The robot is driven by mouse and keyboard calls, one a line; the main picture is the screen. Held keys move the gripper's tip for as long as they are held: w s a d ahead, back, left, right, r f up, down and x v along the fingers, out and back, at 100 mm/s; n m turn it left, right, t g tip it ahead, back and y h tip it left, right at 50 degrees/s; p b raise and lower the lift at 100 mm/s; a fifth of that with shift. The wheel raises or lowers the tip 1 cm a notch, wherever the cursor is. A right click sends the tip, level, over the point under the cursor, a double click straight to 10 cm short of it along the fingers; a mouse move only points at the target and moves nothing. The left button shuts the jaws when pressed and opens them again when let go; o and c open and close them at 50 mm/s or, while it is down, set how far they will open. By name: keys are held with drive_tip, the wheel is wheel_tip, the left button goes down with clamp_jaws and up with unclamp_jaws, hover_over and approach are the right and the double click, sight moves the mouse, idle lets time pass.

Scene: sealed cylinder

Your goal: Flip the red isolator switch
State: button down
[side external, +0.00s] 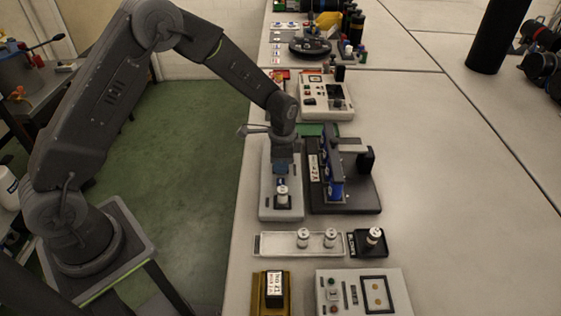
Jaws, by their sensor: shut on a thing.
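My gripper (281,168) points down over the grey fixture plate (267,206) at mid-table. It appears shut on a small blue part (280,169), which is mostly hidden by the fingers. A white capped cylinder (283,193) stands upright in a dark seat on that plate, just below and in front of the gripper. A red isolator switch is not clearly identifiable. A small red control (333,309) shows on the white control box (408,301) at the front, well away from my gripper.
A black fixture (365,200) with blue uprights (331,165) stands close to the gripper's right. In front are a white tray (268,243) with two capped cylinders, a black tray (357,250) with another, and a yellow-based block (273,290). Another device (340,107) stands behind.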

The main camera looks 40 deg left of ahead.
drive_tip(key=shift+w+g+y, duration=0.1)
drive_tip(key=shift+g+y, duration=0.2)
drive_tip(key=c, duration=1)
unclamp_jaws()
drive_tip(key=shift+o, duration=0.2)
drive_tip(key=shift+r, duration=0.1)
wheel_tip(320, 180, up, 14)
drive_tip(key=w+d, duration=0.1)
drive_tip(key=shift+f, duration=0.2)
drive_tip(key=shift+d, duration=0.1)
